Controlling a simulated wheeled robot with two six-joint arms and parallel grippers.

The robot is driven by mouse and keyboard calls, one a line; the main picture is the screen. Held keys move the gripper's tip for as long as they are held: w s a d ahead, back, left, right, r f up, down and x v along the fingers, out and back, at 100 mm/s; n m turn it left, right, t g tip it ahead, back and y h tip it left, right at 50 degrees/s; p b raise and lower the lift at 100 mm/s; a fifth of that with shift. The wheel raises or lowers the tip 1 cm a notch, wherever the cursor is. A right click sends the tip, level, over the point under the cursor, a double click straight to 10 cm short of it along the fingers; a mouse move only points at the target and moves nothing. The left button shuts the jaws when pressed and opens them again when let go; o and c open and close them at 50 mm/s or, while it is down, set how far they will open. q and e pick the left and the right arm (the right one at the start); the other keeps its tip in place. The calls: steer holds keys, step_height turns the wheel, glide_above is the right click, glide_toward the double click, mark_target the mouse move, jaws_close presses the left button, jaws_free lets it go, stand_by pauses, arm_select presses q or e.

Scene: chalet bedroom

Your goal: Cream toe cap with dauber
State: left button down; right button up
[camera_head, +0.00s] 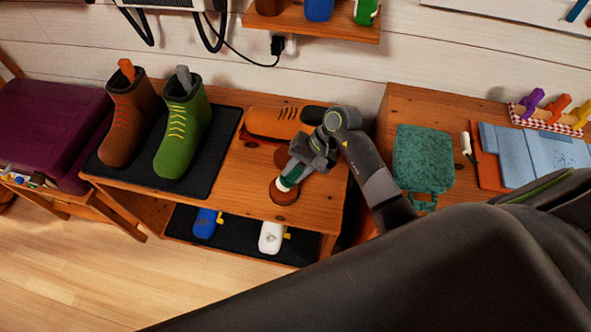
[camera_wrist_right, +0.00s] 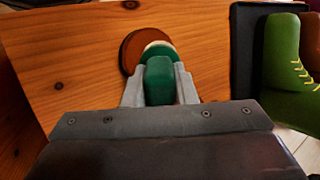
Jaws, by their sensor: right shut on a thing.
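My right gripper (camera_head: 298,168) is shut on a green dauber (camera_head: 291,176) with a pale band near its lower end. In the right wrist view, the green dauber (camera_wrist_right: 160,80) sits between the two grey fingers. Its end is at a round brown tin or disc (camera_head: 284,192) on the wooden bench; I cannot tell whether they touch. The disc also shows in the right wrist view (camera_wrist_right: 132,48). An orange shoe-like item (camera_head: 272,122) with dark stripes lies behind the gripper, partly hidden by my arm. My left gripper is not in view.
A brown boot (camera_head: 127,125) and a green boot (camera_head: 180,140) stand on a black mat (camera_head: 222,135) at left. Blue (camera_head: 205,224) and white (camera_head: 271,237) items lie on the lower shelf. A teal cloth (camera_head: 422,160) lies on the right-hand table. A shelf (camera_head: 310,22) hangs above.

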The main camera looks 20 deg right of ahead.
steer(key=shift+f+b, duration=0.4)
steer(key=shift+b, duration=0.05)
stand_by(0.3)
steer(key=shift+s+f+b, duration=0.1)
steer(key=shift+b, duration=0.35)
stand_by(1.9)
steer(key=shift+r+p, duration=1.1)
steer(key=shift+r, duration=1.45)
steer(key=shift+r+p, duration=0.35)
steer(key=shift+r, duration=0.65)
